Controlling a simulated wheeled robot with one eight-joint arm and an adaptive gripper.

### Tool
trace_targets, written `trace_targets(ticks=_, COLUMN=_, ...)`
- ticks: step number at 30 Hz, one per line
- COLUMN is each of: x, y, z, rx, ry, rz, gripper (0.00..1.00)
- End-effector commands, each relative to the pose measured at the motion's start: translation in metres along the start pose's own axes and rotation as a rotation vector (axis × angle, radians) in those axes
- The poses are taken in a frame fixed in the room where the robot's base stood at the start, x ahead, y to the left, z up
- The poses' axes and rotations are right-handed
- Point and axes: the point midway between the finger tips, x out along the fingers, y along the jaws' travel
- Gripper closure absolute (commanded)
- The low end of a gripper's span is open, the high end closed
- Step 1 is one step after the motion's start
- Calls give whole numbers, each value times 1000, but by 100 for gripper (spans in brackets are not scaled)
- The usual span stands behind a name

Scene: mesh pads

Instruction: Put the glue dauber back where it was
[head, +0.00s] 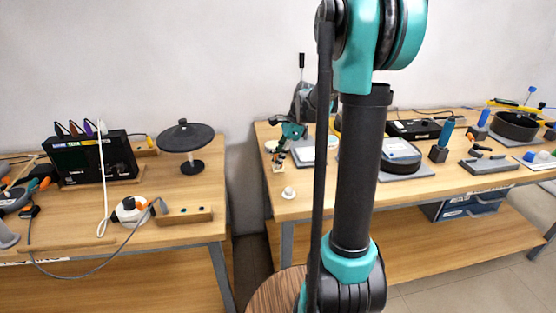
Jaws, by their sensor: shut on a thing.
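My gripper (279,154) is small and far off in the head view, above the left end of the right bench. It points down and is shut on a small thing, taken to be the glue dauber. A small tan piece with dark marks (278,164) shows right under the fingertips. The view is too small to tell whether this piece is the dauber or a thing behind it, or whether it touches the bench. A small white round piece with a raised middle (289,192) stands on the bench, nearer the front edge.
The left bench (170,233) holds a black disc stand (187,140). A gap separates the benches.

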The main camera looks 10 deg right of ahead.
Motion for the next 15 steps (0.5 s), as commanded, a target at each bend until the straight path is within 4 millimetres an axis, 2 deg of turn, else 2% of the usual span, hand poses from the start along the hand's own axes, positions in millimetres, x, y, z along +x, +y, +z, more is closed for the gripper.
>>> trace_targets(ticks=13, x=8, y=0, z=-3, rx=0, ry=0, rz=0, gripper=100)
trace_targets(ticks=14, x=7, y=0, z=-3, rx=0, ry=0, rz=0, gripper=72)
trace_targets(ticks=15, x=7, y=0, z=-3, rx=0, ry=0, rz=0, gripper=67)
